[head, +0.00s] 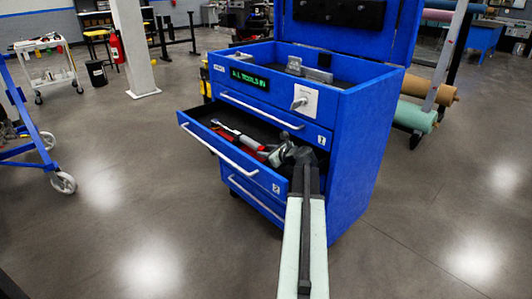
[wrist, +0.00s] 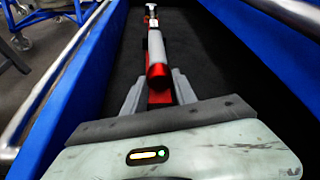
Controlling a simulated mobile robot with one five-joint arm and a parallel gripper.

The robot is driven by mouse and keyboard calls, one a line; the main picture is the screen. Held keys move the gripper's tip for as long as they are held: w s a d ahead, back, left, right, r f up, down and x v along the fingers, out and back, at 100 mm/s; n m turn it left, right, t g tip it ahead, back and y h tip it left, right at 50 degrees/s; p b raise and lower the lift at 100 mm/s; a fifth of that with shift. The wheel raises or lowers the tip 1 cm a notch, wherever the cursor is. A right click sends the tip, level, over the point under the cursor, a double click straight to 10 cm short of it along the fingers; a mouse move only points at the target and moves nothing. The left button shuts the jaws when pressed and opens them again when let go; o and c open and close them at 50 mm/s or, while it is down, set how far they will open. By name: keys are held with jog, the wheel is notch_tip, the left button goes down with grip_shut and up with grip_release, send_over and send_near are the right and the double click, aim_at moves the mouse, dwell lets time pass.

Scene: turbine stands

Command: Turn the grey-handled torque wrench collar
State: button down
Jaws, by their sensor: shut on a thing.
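The torque wrench (wrist: 156,48) lies lengthwise in the open drawer, with a grey handle, red bands and a bright metal head at the far end. It also shows in the head view (head: 248,141), partly hidden by my gripper. My gripper (wrist: 158,84) is at the wrench's near end, its two grey fingers on either side of it and shut on it. In the head view my gripper (head: 283,153) reaches down into the drawer from the right. The exact contact on the collar is hard to make out. A red part shows between the fingers below the handle.
The blue tool chest (head: 355,150) has its middle drawer (head: 205,137) pulled out; its blue side walls flank my gripper closely. Grey items lie in the top tray (head: 300,66). A lit sign (head: 250,80) is on the front. Open floor lies to the left.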

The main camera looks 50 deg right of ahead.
jog(key=c, duration=1)
grip_release()
jog(key=p+v, duration=0.3)
jog(key=v, duration=0.4)
jog(key=shift+s+a+r, duration=0.1)
jog(key=shift+s+r, duration=0.05)
jog(key=shift+s, duration=0.25)
